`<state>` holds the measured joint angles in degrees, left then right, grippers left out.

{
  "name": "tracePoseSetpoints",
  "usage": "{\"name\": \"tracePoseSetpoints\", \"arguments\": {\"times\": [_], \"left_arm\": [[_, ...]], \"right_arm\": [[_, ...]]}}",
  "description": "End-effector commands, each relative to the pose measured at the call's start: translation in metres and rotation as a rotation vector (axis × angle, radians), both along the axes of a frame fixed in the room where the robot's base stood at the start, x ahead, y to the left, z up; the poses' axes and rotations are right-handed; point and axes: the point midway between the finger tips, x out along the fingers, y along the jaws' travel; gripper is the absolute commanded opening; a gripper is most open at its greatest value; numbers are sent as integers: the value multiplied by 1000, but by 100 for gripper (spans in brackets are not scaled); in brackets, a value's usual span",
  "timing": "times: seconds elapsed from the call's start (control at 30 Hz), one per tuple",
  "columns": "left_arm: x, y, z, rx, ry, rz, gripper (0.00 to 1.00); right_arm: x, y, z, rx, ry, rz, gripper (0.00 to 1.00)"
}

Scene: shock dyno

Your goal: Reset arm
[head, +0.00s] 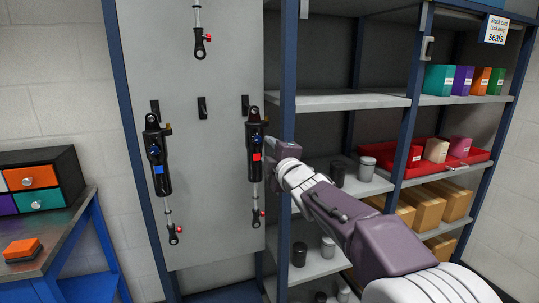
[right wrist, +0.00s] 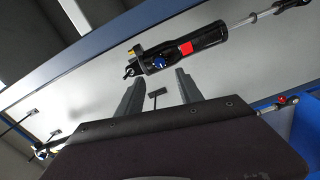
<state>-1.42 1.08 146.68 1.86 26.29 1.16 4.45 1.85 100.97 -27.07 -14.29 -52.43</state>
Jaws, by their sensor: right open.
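My right arm reaches in from the lower right of the head view. Its gripper (head: 276,147) is beside the red-marked shock absorber (head: 254,155), which hangs on the grey panel (head: 220,220). In the right wrist view the right gripper (right wrist: 156,86) is open, with nothing between its fingers. The red-marked shock (right wrist: 190,50) lies beyond the fingertips there, apart from them as far as I can tell. A blue-marked shock (head: 157,165) hangs to the left on the panel. My left gripper is out of view.
Black hooks (head: 202,107) sit on the panel, and part of another shock (head: 199,40) shows above. Shelves at right hold boxes (head: 439,80), a red tray (head: 474,157) and dark canisters (head: 366,168). A bench (head: 60,235) with an orange-topped block (head: 22,249) and drawers (head: 35,178) stands left.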

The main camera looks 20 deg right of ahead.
Motion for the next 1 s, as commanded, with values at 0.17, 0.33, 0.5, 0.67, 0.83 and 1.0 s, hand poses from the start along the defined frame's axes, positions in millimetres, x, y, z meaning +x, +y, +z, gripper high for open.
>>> {"name": "tracePoseSetpoints", "arguments": {"times": [0.17, 0.33, 0.5, 0.67, 0.83, 1.0], "left_arm": [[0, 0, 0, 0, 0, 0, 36], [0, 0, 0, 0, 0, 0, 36], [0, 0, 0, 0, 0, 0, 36], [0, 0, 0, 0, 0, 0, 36], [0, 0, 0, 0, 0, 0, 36], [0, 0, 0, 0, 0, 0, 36]], "right_arm": [[-3, 0, 0, 1, 0, 0, 43], [-2, 5, 0, 1, 0, 10, 43], [-15, 20, -92, 89, 211, 11, 43], [-73, 19, -232, 369, 594, -135, 43], [-162, 17, -335, 651, 924, -386, 43], [-246, 19, -391, 868, 1142, -668, 43]]}}
